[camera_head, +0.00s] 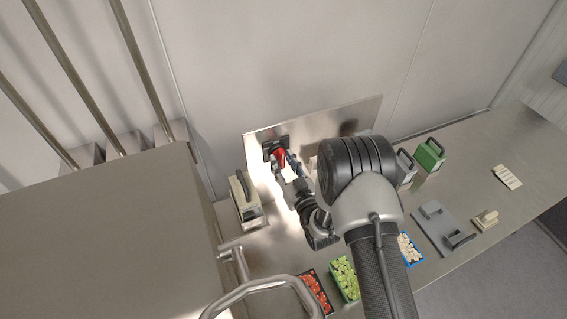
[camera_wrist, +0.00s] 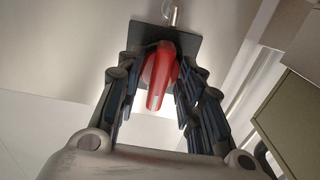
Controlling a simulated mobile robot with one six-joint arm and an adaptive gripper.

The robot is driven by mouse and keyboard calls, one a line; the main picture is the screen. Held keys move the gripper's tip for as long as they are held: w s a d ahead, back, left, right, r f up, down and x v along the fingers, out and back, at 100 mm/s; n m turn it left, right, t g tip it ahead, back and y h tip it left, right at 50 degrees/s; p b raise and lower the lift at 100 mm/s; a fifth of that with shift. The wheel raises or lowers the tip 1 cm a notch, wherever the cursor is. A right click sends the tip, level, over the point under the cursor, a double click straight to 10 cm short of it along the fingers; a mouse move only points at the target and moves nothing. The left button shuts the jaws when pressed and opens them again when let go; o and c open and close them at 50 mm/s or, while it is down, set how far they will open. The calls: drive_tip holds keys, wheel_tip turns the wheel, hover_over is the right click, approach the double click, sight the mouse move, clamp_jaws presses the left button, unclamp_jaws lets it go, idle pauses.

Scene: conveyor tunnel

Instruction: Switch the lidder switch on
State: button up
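The switch has a red lever (camera_head: 280,154) on a dark square plate, mounted on an upright metal panel (camera_head: 345,118) at the back of the bench. In the wrist view the red lever (camera_wrist: 160,78) stands out from its dark plate (camera_wrist: 186,46), and its narrow end points down toward my palm. My gripper (camera_head: 285,163) is at the switch. In the wrist view my gripper (camera_wrist: 165,72) is open, with one finger on each side of the lever. Small gaps seem to show beside it; contact cannot be told. My arm hides part of the panel.
A beige box with a dark handle (camera_head: 244,198) stands left of my gripper. A green handled box (camera_head: 430,155) stands right. Crates of red (camera_head: 316,291) and green (camera_head: 344,278) items lie in front. A large metal housing (camera_head: 110,235) fills the left.

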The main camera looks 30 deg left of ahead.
drive_tip(key=v, duration=1.2)
drive_tip(key=shift+w+r, duration=0.1)
